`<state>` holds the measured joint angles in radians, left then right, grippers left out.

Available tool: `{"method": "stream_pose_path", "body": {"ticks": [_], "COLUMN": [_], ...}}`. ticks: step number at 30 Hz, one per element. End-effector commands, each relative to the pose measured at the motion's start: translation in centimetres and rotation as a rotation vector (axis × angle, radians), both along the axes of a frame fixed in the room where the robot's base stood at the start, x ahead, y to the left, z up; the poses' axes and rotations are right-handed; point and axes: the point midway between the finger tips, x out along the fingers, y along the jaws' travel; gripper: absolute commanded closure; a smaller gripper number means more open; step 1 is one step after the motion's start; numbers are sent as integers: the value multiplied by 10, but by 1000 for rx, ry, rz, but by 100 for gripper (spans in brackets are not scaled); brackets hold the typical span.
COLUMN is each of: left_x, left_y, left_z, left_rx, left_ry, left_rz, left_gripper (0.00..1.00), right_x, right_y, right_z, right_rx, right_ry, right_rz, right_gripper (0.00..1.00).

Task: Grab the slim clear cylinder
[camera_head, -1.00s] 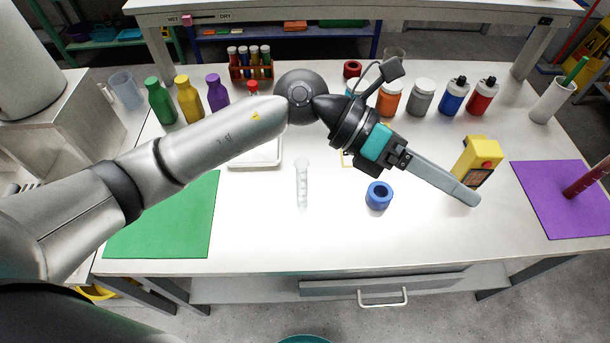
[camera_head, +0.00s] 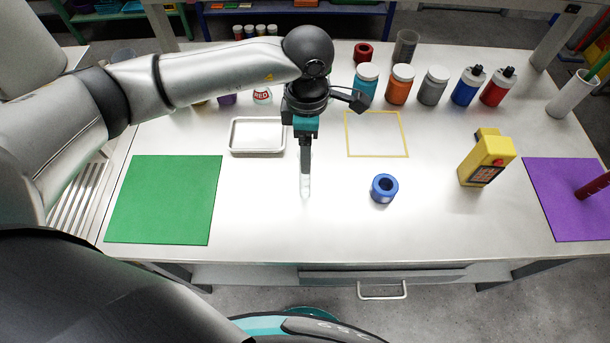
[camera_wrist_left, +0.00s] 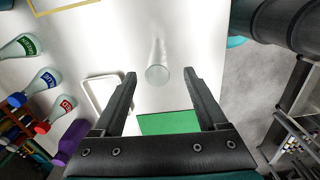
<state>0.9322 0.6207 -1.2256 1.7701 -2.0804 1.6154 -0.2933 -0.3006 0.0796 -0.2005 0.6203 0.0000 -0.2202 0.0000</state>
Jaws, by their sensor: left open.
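The slim clear cylinder (camera_head: 305,188) stands on the bench left of the blue ring, mostly hidden behind my left gripper in the head view. In the left wrist view the cylinder (camera_wrist_left: 157,74) shows its round end facing the camera, lying in line with the gap between the fingertips. My left gripper (camera_head: 305,170) points down at the cylinder. In the left wrist view my left gripper (camera_wrist_left: 160,76) has its two fingers apart with nothing clamped between them. Whether the fingers reach around the cylinder is unclear. My right gripper is not in view.
A blue ring (camera_head: 384,188) sits to the right, with a yellow device (camera_head: 487,158) beyond it. A white tray (camera_head: 234,137) lies behind left, and a yellow outline (camera_head: 378,155) behind right. Several bottles line the back.

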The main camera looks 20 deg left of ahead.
Motion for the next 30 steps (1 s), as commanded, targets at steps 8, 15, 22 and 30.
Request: {"method": "stream_pose_path", "body": {"ticks": [8, 15, 22, 30], "left_x": [0, 2, 2, 2], "left_y": [0, 4, 4, 4], "left_z": [-29, -58, -80, -81], "left_rx": [-1, -1, -1, -2], "left_ry": [1, 4, 2, 1], "left_rz": [-1, 2, 1, 0], "left_gripper": [25, 25, 25, 32], "right_x": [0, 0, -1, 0], "right_y": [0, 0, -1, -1], "right_z": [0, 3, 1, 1], "right_rx": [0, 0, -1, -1], "right_ry": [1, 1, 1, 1], "right_rz": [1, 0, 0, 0], "right_gripper": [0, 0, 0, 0]}}
